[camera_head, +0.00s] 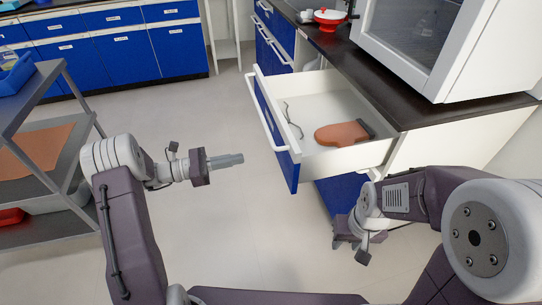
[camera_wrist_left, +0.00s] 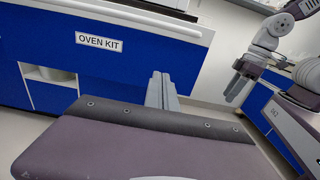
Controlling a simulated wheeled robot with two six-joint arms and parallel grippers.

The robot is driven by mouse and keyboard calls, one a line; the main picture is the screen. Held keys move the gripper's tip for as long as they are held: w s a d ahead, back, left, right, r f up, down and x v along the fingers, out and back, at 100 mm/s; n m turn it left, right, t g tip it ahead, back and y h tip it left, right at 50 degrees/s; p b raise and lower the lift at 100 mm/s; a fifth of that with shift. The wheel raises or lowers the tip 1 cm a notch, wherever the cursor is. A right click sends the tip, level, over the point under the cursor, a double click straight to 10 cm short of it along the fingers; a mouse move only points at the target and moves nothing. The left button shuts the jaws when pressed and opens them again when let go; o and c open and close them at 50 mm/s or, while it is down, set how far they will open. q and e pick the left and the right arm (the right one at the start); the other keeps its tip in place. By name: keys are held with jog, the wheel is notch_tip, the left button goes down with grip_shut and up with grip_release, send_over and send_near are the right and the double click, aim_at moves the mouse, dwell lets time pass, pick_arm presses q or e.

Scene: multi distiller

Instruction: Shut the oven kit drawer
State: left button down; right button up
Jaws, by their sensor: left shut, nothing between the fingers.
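The oven kit drawer (camera_head: 287,153) is pulled out from under the dark counter, with a blue front and a pale handle bar (camera_head: 267,113). An orange mitt (camera_head: 340,134) and a thin dark wire-like item (camera_head: 291,120) lie inside. In the left wrist view the blue drawer front (camera_wrist_left: 140,58) carries an OVEN KIT label (camera_wrist_left: 98,44). My left gripper (camera_head: 238,159) is shut and empty, in front of the drawer front and apart from it. Its fingers show in the left wrist view (camera_wrist_left: 162,92). My right gripper (camera_head: 347,238) hangs low by the drawer's near side; its fingers are unclear.
A white-framed glass-fronted appliance (camera_head: 420,45) stands on the counter (camera_head: 365,75). A shelf cart (camera_head: 62,150) with a brown mat stands at left. Blue cabinets (camera_head: 120,50) line the back. The floor (camera_head: 215,110) between cart and drawer is clear.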

pick_arm(q)
jog(key=b+x, duration=0.3)
jog(key=x, duration=0.8)
jog(key=shift+d, duration=0.25)
jog(key=shift+w, duration=0.1)
